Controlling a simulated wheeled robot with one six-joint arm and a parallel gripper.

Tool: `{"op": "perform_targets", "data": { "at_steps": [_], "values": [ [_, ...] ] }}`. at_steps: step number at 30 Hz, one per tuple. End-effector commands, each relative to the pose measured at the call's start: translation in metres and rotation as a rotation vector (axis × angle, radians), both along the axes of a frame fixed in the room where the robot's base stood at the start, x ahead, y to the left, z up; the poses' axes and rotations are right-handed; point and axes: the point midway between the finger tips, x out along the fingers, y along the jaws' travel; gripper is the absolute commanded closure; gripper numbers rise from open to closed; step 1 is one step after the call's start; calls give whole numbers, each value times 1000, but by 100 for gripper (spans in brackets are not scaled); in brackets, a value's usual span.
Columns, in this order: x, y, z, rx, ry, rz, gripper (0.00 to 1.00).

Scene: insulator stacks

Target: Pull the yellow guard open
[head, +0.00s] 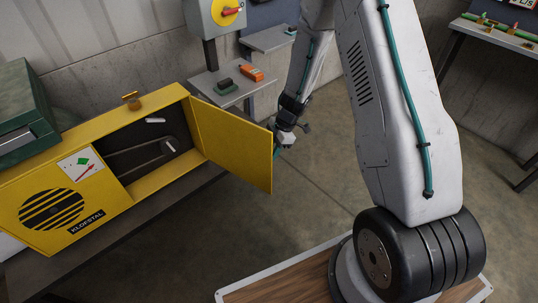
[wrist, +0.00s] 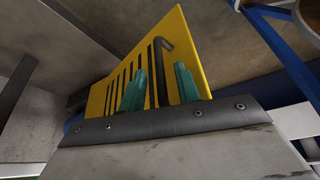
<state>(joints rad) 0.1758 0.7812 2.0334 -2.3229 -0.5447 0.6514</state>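The yellow guard (head: 232,148) is a hinged panel on the front of a yellow machine housing. It stands swung outward, and the opening behind it shows. In the wrist view the guard (wrist: 190,50) has slots and a dark hooked handle (wrist: 161,75). My gripper (wrist: 160,68) has two teal fingers, one on each side of the handle, with small gaps visible between fingers and bar. In the head view my gripper (head: 278,150) is at the guard's outer free edge, its fingers partly hidden behind the panel.
The yellow housing (head: 45,240) sits on a dark bench, with a belt (head: 140,158) inside its opening. A green box (head: 25,110) is at the left. A grey shelf (head: 215,82) and a control box with a red knob (head: 228,12) stand behind.

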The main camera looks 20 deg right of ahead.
Motion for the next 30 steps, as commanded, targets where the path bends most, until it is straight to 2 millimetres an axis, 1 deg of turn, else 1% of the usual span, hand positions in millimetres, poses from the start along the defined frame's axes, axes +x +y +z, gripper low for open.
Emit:
{"op": "perform_targets", "data": {
  "at_steps": [1,4,7,10,14,27,29,30],
  "values": [
    [1,-4,10,-1,-5,-2,68],
    [1,-11,26,-1,-5,-2,68],
    [1,-16,38,-1,-4,-1,68],
    [0,-19,45,0,-2,-1,68],
    [0,-20,48,-1,-2,-1,68],
    [0,-20,48,-1,-3,5,68],
    [2,-23,47,-15,-22,18,68],
    [7,-25,46,-32,-46,14,68]
  ]
}}
